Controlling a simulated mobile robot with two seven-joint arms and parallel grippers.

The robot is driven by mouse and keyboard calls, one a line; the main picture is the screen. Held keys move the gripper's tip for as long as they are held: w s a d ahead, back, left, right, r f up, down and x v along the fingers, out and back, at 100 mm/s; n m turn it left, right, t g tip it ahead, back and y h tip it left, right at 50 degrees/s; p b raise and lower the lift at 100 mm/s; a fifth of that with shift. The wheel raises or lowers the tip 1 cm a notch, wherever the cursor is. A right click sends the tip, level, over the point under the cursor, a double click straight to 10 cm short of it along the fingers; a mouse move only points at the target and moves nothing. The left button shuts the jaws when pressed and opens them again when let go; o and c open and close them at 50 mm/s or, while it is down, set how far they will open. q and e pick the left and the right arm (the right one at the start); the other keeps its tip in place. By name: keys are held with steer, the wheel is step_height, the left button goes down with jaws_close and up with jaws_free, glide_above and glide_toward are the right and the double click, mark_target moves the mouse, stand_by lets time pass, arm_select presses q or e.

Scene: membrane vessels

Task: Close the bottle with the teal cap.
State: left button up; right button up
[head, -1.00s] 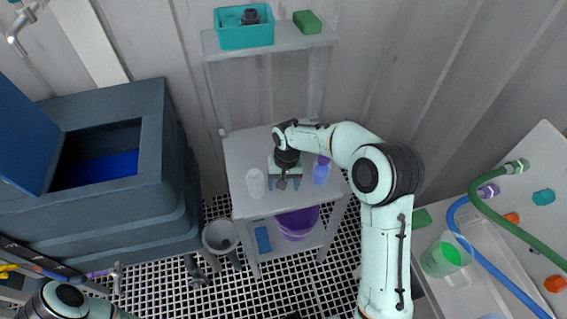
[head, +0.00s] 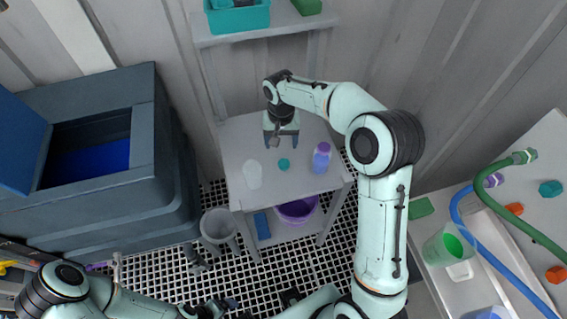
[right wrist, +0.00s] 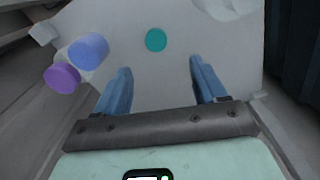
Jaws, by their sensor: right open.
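The teal cap (head: 284,164) lies on the small grey table; in the right wrist view the cap (right wrist: 156,40) is a flat teal disc beyond the fingertips, touched by neither. My right gripper (head: 281,143) is open and empty, its blue fingers (right wrist: 160,68) spread just behind the cap. A pale translucent bottle (head: 251,175) stands left of the cap; only part of it shows at the top of the wrist view (right wrist: 228,8). A blue bottle with a purple cap (head: 321,158) stands to the right. My left gripper (head: 212,308) is low at the bottom edge, its jaws unclear.
The grey table (head: 240,145) has bare room around the cap. A shelf (head: 265,37) behind holds a teal bin (head: 238,18) and a green block (head: 306,6). A purple bucket (head: 297,210) sits below the table. A dark tank (head: 160,150) stands left; a hose bench (head: 530,180) stands right.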

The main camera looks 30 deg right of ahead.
glide_above(284, 163)
steer(key=f, duration=0.6)
steer(key=shift+a+f, duration=0.1)
steer(key=shift+a, duration=0.25)
steer(key=shift+d+f, duration=0.15)
steer(key=shift+f, duration=1.15)
steer(key=shift+d+f, duration=0.15)
steer(key=shift+f, duration=1.15)
steer(key=c, duration=1.1)
